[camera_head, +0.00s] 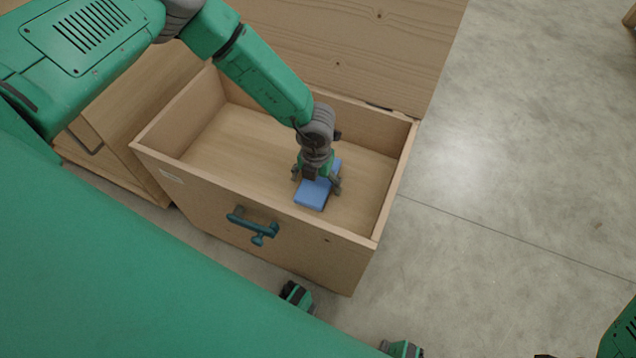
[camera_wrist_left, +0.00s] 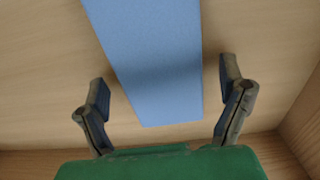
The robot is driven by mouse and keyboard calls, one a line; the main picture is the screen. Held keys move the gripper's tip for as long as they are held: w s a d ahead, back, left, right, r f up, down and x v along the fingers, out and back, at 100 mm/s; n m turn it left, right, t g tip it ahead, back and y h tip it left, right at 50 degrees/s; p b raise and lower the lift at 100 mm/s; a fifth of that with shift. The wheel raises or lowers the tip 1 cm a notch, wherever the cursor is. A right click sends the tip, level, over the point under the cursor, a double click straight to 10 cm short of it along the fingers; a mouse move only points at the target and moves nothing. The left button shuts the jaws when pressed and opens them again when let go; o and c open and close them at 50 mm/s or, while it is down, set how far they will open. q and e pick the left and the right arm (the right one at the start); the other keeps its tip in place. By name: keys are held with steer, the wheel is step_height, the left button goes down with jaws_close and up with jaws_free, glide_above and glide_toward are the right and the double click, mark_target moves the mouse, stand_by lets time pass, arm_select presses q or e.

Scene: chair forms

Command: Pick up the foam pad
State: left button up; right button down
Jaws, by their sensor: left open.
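The blue foam pad (camera_head: 312,194) lies flat on the floor of an open wooden box (camera_head: 270,135) in the head view. My left gripper (camera_head: 316,186) reaches down into the box over the pad, with its fingers on either side of it. In the left wrist view the pad (camera_wrist_left: 152,62) runs from the top edge down between the two open fingers of my left gripper (camera_wrist_left: 165,90). Both fingers stand apart from the pad there. My left gripper hides part of the pad in the head view. My right gripper does not show clearly in either view.
The box has a raised wooden lid (camera_head: 350,50) at the back and a teal handle (camera_head: 253,226) on its front wall. The box walls stand around my left gripper. The box floor left of the pad is bare. Clear concrete floor (camera_head: 510,180) lies to the right.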

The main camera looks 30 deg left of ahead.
arm_select(q)
steer(key=shift+d+r, duration=0.15)
steer(key=shift+d, duration=0.1)
steer(key=c, duration=0.6)
steer(key=shift+a, duration=0.1)
steer(key=c, duration=0.5)
steer(key=shift+o, duration=0.3)
steer(key=shift+a, duration=0.3)
